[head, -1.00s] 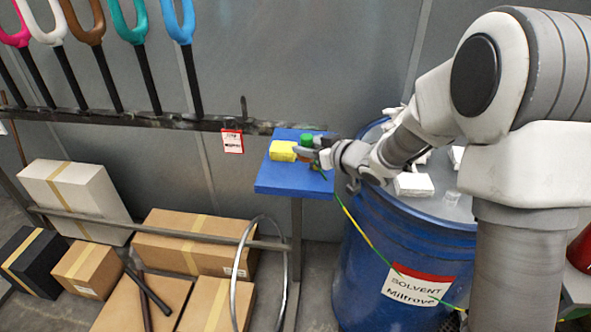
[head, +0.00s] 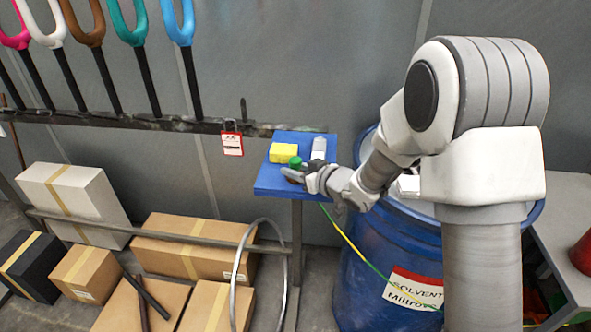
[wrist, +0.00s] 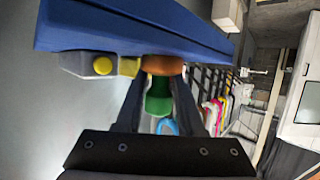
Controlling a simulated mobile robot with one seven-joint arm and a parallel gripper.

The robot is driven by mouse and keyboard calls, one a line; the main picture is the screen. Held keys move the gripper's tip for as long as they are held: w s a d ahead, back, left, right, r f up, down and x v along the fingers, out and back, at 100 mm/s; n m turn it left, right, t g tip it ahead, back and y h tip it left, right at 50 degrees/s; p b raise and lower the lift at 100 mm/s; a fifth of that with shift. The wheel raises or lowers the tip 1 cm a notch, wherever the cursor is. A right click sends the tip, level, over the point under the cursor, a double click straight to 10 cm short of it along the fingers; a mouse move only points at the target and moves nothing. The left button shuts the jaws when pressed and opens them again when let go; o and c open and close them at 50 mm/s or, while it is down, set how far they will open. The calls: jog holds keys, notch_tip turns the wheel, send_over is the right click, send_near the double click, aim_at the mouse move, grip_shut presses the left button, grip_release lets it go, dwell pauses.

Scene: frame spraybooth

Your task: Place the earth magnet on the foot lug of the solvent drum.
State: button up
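The earth magnet has a green top (head: 295,161) and a copper-brown base, which shows in the wrist view (wrist: 163,65). My gripper (head: 292,174) is around it; in the wrist view its fingers (wrist: 158,92) stand either side of the green body. The magnet is at the front part of the blue shelf (head: 275,185); I cannot tell whether it touches the shelf. A yellow-green cable (head: 345,238) runs from beneath the shelf toward the blue solvent drum (head: 375,260). The drum stands right of the shelf, partly behind my arm. I cannot make out its foot lug.
A yellow block (head: 284,152) and a grey bottle-like item (head: 319,148) sit on the shelf close to my gripper. White items (head: 408,186) lie on the drum lid. Boxes (head: 190,246) and a hoop (head: 240,265) crowd the floor left. A grey bench (head: 565,225) stands right.

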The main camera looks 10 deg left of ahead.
jog(key=o, duration=0.4)
jog(key=shift+c, duration=0.2)
jog(key=shift+r, duration=0.2)
jog(key=v, duration=1.2)
jog(key=shift+p, duration=0.3)
